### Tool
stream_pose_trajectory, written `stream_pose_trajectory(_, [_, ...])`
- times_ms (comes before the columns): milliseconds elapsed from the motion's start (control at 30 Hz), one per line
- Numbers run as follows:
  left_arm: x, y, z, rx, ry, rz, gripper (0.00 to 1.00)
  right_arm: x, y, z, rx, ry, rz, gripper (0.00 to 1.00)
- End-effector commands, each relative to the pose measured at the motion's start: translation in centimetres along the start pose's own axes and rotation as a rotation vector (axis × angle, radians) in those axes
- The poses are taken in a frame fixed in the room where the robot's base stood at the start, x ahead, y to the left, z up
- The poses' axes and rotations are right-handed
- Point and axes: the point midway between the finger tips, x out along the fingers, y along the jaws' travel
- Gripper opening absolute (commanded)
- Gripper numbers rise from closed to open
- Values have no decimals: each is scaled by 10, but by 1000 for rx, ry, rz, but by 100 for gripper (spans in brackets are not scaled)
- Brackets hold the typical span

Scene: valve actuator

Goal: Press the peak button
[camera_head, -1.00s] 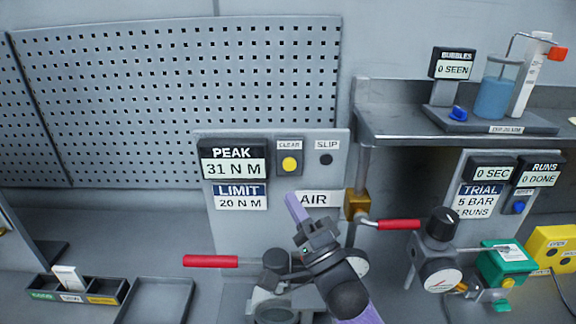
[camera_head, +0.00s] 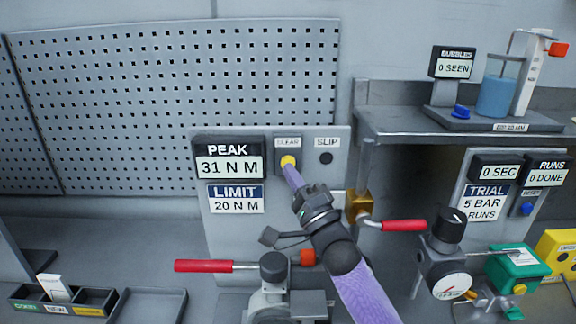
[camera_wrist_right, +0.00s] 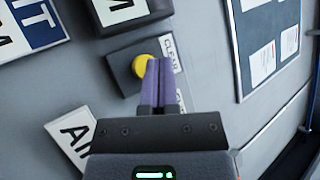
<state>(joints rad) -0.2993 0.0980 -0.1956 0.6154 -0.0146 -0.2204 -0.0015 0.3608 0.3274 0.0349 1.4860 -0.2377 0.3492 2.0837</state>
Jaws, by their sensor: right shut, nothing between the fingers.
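The yellow button (camera_head: 288,160) sits on a dark box under a CLEAR label, right of the PEAK display (camera_head: 229,160), which reads 31 N M. My right gripper (camera_head: 291,170) is shut and empty, its purple fingertips at the lower edge of the yellow button in the head view. In the right wrist view the fingertips (camera_wrist_right: 161,62) overlap the right part of the yellow button (camera_wrist_right: 145,66). I cannot tell whether they touch it. My left gripper is not in view.
A LIMIT plate (camera_head: 236,199) reads 20 N M below the display. A SLIP lamp (camera_head: 326,158) is dark at the right of the panel. Red-handled levers (camera_head: 204,266) and a gauge (camera_head: 452,286) stand below. A steel shelf (camera_head: 450,136) juts out at right.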

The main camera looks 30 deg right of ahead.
Motion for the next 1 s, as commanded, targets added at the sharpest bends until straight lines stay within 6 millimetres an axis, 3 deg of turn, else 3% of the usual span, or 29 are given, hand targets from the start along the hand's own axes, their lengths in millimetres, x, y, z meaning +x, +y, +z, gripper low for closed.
stream_pose_trajectory(467, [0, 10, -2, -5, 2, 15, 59, 0, 0, 0, 0, 0, 0, 0])
stream_pose_trajectory(1000, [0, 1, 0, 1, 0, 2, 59, 0, 0, 0, 0, 0, 0, 0])
